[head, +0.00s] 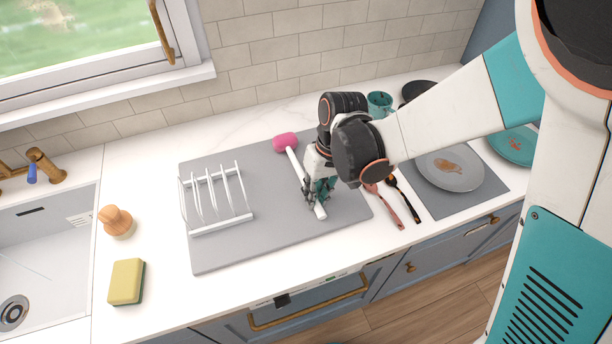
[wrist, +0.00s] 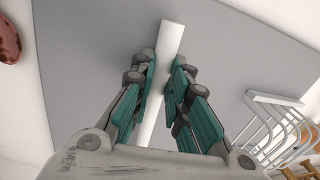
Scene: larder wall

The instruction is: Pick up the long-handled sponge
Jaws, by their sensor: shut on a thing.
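The long-handled sponge (head: 285,142) has a pink head and a white handle. It lies on the grey mat (head: 270,235), head toward the wall, handle running toward the front right. My gripper (head: 317,199) is over the lower part of the handle. In the wrist view my gripper (wrist: 167,85) has its fingers on both sides of the white handle (wrist: 172,38), shut on it. The handle's end sticks out past the fingertips. The pink head is out of the wrist view. I cannot tell whether the handle is lifted off the mat.
A white dish rack (head: 220,222) stands on the mat left of the sponge. Red and black utensils (head: 392,205) and a plate (head: 450,170) on a grey placemat lie to the right. A yellow sponge (head: 126,281) and a wooden-knobbed brush (head: 116,220) are by the sink.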

